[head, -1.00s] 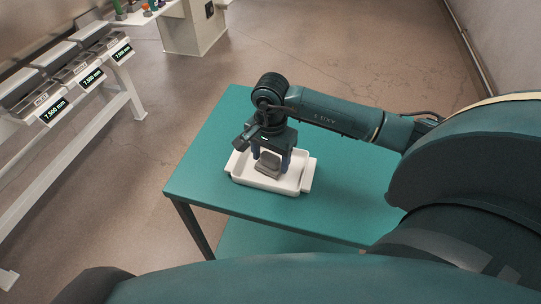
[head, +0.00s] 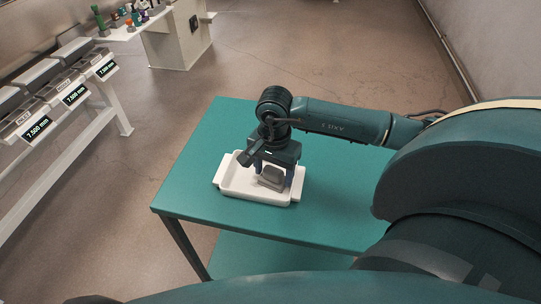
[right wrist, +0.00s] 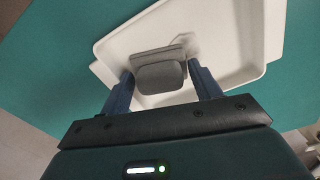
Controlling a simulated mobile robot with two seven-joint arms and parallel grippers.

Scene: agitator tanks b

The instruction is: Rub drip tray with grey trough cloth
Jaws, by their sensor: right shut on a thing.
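The white drip tray (head: 232,181) lies on the green table in the head view, and it fills much of the right wrist view (right wrist: 255,40). My right gripper (head: 272,181) points down into the tray. It is shut on the grey trough cloth (head: 271,174), a folded grey pad. In the right wrist view the cloth (right wrist: 160,76) sits between the two blue fingers (right wrist: 164,88), over the tray floor. I cannot tell whether the cloth presses on the floor. My left gripper is not in view.
The green table (head: 335,200) is bare around the tray. A white bench with several grey scale-like units and lit displays (head: 75,94) stands at the left. A white counter (head: 180,40) with small coloured items stands at the back.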

